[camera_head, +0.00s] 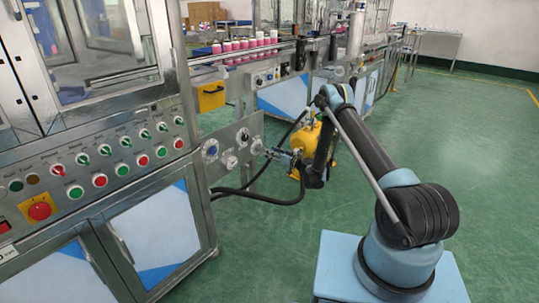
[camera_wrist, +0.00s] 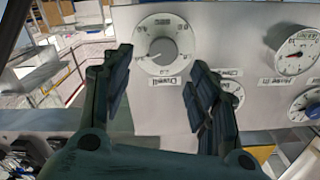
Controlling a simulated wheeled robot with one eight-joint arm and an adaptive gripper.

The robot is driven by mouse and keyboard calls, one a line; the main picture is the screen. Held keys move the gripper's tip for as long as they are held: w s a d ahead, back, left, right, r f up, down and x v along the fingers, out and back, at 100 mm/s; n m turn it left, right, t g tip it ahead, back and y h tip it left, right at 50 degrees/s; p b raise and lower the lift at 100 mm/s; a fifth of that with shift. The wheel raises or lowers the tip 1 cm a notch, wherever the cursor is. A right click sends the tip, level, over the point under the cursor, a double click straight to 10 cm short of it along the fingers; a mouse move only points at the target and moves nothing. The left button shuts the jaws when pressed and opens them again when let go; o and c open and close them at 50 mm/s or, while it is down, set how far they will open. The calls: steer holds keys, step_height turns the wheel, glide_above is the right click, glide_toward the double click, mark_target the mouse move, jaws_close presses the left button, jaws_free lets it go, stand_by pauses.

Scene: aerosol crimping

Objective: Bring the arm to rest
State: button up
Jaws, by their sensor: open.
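My gripper (camera_head: 272,153) is at the end of my outstretched arm, in front of the small steel panel (camera_head: 226,160) at the end of the near machine. In the wrist view my gripper (camera_wrist: 158,85) is open, with a dark finger on each side and nothing between the pads. A round white dial with a grey knob (camera_wrist: 163,48) lies just beyond the fingertips, between them in the picture. The fingers look clear of the knob, but the exact distance is hard to tell. Labels appear upside down there.
Gauges (camera_wrist: 295,63) sit on the panel to the right in the wrist view. A yellow tank (camera_head: 304,142) stands behind my forearm, with black hoses (camera_head: 262,196) nearby. The control cabinet (camera_head: 100,170) is at left. Pink cans (camera_head: 250,43) line the conveyor. Green floor is free at right.

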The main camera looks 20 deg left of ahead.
steer(key=shift+r, duration=0.1)
steer(key=d+r+h, duration=0.1)
steer(key=d+r, duration=0.2)
steer(key=r, duration=0.4)
steer(key=d+r+g+h, duration=0.1)
steer(key=d+r, duration=0.1)
steer(key=r, duration=0.4)
steer(key=d+r+h, duration=0.1)
steer(key=d+r, duration=0.2)
steer(key=r, duration=0.4)
steer(key=s+d+r+m+g+h, duration=0.1)
steer(key=s+d+r+m+h, duration=0.15)
steer(key=s+d+r, duration=0.9)
steer(key=s+d+r+m+g+h, duration=0.1)
steer(key=s+d+r+m+h, duration=0.15)
steer(key=s+d, duration=0.75)
steer(key=s+d+r+m+h, duration=0.1)
steer(key=s+d+r+h, duration=0.15)
steer(key=s+d, duration=0.7)
steer(key=s+d+f+m+h, duration=0.1)
steer(key=s+d+f+h, duration=0.1)
steer(key=s, duration=0.5)
steer(key=s+d+f+m+g+h, duration=0.1)
steer(key=s+d+f+h, duration=0.1)
steer(key=s+d+f, duration=0.2)
steer(key=s+d+f+m+h, duration=0.2)
steer(key=s+d+f, duration=0.1)
steer(key=s+d, duration=0.5)
steer(key=s, duration=0.3)
steer(key=shift+g, duration=0.4)
